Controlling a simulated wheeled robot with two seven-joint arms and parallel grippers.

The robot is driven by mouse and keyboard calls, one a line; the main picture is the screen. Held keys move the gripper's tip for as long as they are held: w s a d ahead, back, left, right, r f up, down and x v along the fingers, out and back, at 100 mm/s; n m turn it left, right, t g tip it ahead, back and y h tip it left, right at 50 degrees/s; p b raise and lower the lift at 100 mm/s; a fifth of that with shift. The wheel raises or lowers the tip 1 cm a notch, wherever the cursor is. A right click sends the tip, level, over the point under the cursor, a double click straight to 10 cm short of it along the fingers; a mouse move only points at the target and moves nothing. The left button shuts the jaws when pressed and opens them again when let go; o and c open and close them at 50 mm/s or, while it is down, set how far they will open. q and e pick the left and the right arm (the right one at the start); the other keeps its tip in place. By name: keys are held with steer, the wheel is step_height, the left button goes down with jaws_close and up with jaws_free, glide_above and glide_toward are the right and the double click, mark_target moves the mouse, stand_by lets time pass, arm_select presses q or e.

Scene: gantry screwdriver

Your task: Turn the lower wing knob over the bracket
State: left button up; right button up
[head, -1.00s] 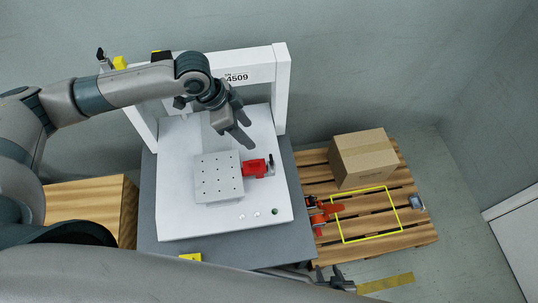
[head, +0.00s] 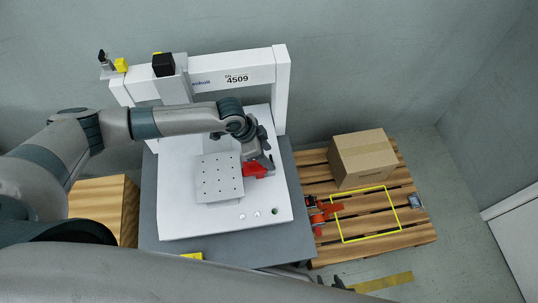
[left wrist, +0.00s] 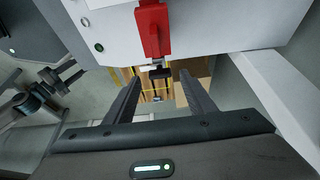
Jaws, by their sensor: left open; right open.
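The red bracket (head: 254,170) sits on the white machine bed, at the right edge of the drilled plate. My left gripper (head: 265,165) is over the bracket's right end and hides part of it. In the left wrist view, the red bracket (left wrist: 152,28) comes down from the top, and a small black wing knob (left wrist: 160,73) shows at its end. The left fingers (left wrist: 160,80) are open, one on each side of the knob, with gaps showing. In the head view the knob is hidden by the gripper. My right gripper (head: 335,283) is open and empty, low at the bottom edge.
The white gantry (head: 225,72) stands behind the bed, with a black-topped head unit (head: 164,65) at its left. The drilled plate (head: 218,178) lies left of the bracket.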

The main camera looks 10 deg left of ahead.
arm_select(q)
steer(key=shift+x, duration=0.9)
steer(key=c, duration=1)
steer(key=shift+c, duration=0.2)
